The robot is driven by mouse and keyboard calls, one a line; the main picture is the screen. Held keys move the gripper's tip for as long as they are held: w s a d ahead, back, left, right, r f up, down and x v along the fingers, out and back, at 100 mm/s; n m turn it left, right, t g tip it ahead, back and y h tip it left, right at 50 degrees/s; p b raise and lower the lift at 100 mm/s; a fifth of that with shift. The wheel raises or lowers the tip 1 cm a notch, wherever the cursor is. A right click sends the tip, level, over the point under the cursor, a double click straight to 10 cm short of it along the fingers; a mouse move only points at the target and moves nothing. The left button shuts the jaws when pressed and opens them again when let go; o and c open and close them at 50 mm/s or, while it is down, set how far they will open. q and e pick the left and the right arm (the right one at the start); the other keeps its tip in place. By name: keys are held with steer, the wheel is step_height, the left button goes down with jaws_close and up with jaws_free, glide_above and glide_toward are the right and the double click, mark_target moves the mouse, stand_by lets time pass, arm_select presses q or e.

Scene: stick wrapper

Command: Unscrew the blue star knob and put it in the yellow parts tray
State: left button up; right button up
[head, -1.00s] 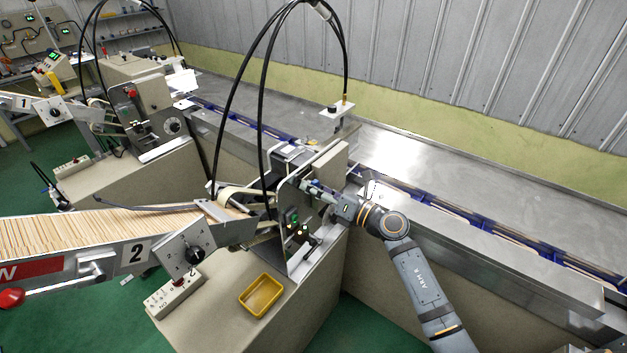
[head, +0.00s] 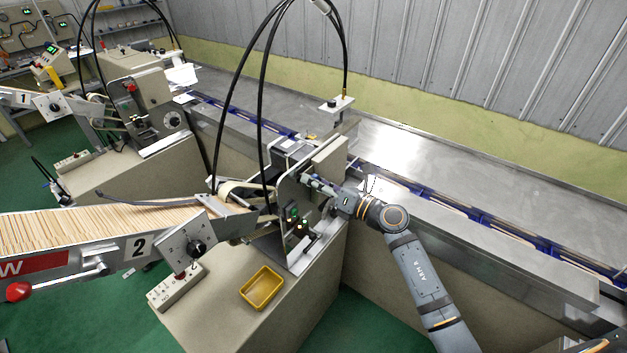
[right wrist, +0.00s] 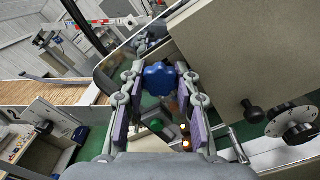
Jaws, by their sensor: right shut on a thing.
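The blue star knob (right wrist: 160,79) shows in the right wrist view, between the fingertips of my right gripper (right wrist: 161,86). The gripper is shut on it, one padded finger on each side. In the head view my right gripper (head: 318,184) is at the metal front plate of machine 2, and its fingers largely hide the knob. I cannot tell whether the knob is still on its thread. The yellow parts tray (head: 279,298) lies on the beige cabinet top, below and left of the gripper, and looks empty. My left gripper is not in view.
Black hoses (head: 262,110) arch over the machine. The conveyor (head: 470,212) runs to the right.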

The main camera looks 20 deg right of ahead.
steer(key=shift+b, duration=0.4)
steer(key=n+b, duration=1)
steer(key=shift+f, duration=0.1)
steer(key=n+b, duration=1)
steer(key=b, duration=0.3)
steer(key=shift+r+n, duration=0.25)
steer(key=shift+n, duration=0.45)
steer(key=shift+r+n, duration=0.1)
steer(key=shift+n, duration=0.7)
steer(key=o, duration=0.8)
steer(key=shift+o, duration=0.9)
steer(key=shift+w+a+f, duration=0.1)
steer(key=shift+w+f, duration=0.1)
